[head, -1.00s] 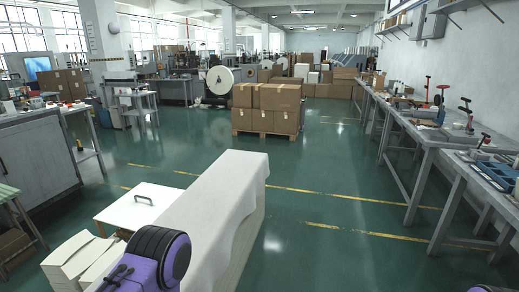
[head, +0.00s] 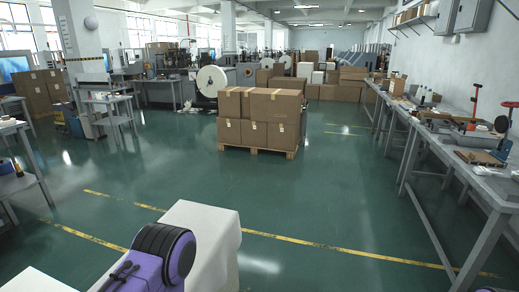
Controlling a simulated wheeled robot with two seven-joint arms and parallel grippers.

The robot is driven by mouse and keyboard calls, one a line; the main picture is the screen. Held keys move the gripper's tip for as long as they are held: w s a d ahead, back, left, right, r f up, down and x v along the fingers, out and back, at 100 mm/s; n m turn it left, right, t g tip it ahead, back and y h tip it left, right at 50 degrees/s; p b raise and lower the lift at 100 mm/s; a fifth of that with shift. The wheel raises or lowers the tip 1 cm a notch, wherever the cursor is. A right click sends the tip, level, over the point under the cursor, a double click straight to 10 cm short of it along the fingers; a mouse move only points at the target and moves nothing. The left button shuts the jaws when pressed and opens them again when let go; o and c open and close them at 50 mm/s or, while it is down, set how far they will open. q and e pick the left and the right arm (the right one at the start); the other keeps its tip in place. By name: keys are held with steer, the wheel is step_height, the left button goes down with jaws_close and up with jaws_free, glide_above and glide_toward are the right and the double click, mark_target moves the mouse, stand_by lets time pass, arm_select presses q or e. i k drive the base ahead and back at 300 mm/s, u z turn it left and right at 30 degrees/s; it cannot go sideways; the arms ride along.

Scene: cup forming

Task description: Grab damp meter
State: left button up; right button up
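I cannot make out a damp meter in the head view. A purple and black part of my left arm (head: 155,258) shows at the bottom left, in front of the white-covered stack. A small dark purple piece of my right arm (head: 487,289) shows at the bottom right edge. Neither gripper's fingertips are in the picture.
A white-covered stack (head: 213,222) stands close at the lower left. Cardboard boxes on a pallet (head: 258,150) stand ahead. Grey workbenches with tools (head: 455,150) line the right wall. More benches (head: 110,98) are at the left. Green floor (head: 330,205) between is open.

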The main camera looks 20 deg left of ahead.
mark_target(18, 169)
steer(key=i, duration=4.75)
steer(key=u, duration=3.2)
steer(key=i, duration=4.2)
steer(key=u, duration=2.05)
steer(key=i, duration=0.25)
steer(key=z, duration=0.1)
